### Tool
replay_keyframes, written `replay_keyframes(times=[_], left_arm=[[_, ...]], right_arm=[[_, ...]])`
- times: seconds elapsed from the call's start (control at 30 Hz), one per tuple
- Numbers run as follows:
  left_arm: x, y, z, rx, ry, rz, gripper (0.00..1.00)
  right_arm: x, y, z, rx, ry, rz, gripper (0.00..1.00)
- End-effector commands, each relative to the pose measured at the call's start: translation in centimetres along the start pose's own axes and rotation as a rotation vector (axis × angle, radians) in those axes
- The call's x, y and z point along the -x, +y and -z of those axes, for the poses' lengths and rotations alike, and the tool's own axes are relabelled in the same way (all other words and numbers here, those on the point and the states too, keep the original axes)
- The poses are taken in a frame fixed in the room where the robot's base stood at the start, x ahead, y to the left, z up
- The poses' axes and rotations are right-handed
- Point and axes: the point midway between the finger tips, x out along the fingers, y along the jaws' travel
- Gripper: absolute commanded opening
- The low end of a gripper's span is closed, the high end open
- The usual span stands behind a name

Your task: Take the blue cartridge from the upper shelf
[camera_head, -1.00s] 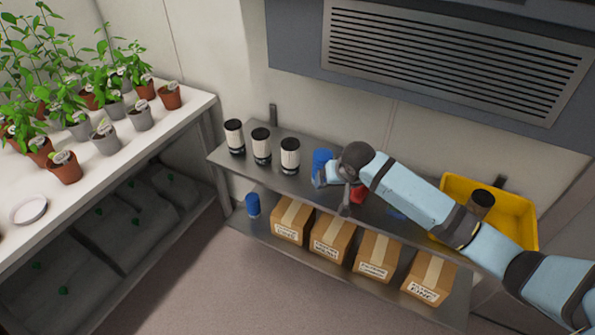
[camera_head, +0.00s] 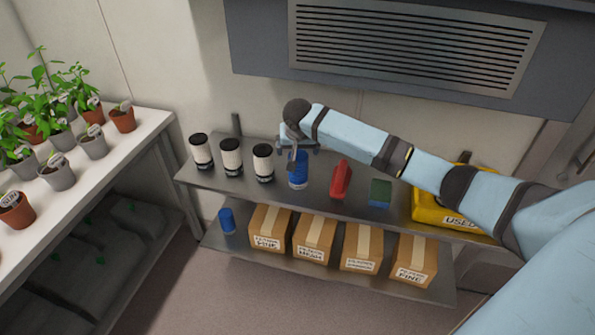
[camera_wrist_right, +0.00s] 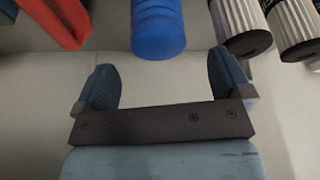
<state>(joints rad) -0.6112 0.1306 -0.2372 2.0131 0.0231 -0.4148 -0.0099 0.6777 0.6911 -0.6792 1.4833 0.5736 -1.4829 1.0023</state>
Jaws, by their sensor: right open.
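The blue cartridge (camera_head: 299,172) stands upright on the upper shelf (camera_head: 325,197), to the right of the white-and-black cartridges. It also shows in the right wrist view (camera_wrist_right: 158,28), ahead of the gap between my fingers. My right gripper (camera_head: 298,152) is at the cartridge's upper part in the head view and hides some of it. In the right wrist view its fingers (camera_wrist_right: 163,88) are wide apart with nothing between them; the cartridge lies just beyond the fingertips. My left gripper is not in view.
Three white-and-black cartridges (camera_head: 232,157) stand left of the blue one. A red object (camera_head: 341,179) and a green-and-blue block (camera_head: 380,193) are to its right, then a yellow bin (camera_head: 428,208). The lower shelf holds several cardboard boxes (camera_head: 315,240) and another blue cylinder (camera_head: 227,220).

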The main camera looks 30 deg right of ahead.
Motion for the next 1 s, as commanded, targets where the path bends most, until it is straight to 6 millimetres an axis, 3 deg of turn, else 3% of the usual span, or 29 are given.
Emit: replay_keyframes(times=[0.27,0.53,0.83,0.87,1.0], left_arm=[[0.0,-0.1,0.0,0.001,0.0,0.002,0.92],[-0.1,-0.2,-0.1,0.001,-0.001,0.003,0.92],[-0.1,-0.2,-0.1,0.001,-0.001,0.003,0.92],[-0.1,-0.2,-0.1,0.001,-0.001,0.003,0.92],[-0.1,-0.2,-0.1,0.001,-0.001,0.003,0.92]], right_arm=[[-2.3,0.0,0.0,0.001,0.001,0.001,0.97],[-6.1,0.2,-0.2,0.0,0.001,0.002,0.97],[-6.8,0.3,-0.2,0.001,0.001,0.002,0.97],[-6.8,0.3,-0.2,0.001,0.001,0.002,0.94],[-6.8,0.3,-0.2,0.001,0.001,0.002,0.62]])
